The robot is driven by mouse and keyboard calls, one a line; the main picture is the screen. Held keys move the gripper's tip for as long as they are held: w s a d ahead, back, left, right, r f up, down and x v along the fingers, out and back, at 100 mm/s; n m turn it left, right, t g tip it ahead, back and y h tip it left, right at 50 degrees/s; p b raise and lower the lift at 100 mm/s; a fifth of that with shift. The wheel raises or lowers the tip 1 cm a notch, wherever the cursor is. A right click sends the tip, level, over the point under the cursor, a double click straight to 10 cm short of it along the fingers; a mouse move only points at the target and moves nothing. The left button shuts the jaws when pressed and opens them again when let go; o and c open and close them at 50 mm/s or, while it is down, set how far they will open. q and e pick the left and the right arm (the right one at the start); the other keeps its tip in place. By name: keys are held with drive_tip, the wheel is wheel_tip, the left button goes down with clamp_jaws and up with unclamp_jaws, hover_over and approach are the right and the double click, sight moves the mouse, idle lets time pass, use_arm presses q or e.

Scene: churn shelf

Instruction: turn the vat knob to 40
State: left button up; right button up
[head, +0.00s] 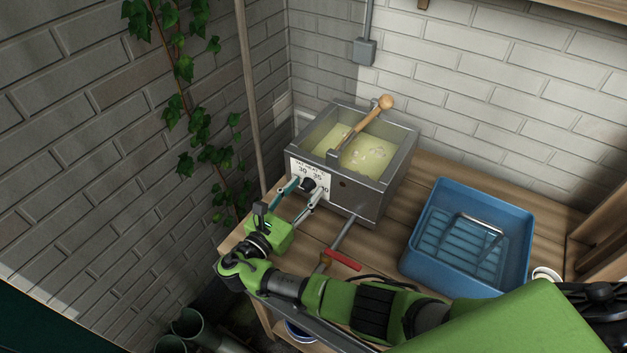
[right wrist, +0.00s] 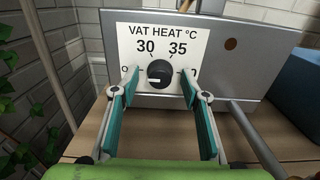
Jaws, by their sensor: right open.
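The vat (head: 380,180) is a grey metal box of pale yellow liquid on the wooden bench. On its front is a white plate (right wrist: 135,40) reading "VAT HEAT °C", with 30 and 35 visible; a 40 shows partly in the head view. The black vat knob (right wrist: 160,73) sits below the numbers, its white mark towards the lower left. My right gripper (head: 302,194) is open in front of the plate. Its teal-padded fingers stand left and right of the knob, apparently without touching it, and cover parts of the outer labels. My left gripper is out of view.
A wooden-handled tool (head: 358,131) lies across the vat. A pipe with a red-handled valve (head: 343,260) juts from the vat's front, right of my gripper. A blue crate (head: 413,262) stands to the right. Ivy (head: 200,130) climbs the left wall.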

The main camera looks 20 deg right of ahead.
drive_tip(key=shift+r, duration=0.1)
drive_tip(key=shift+a, duration=0.1)
drive_tip(key=shift+c, duration=1.1)
drive_tip(key=c, duration=0.9)
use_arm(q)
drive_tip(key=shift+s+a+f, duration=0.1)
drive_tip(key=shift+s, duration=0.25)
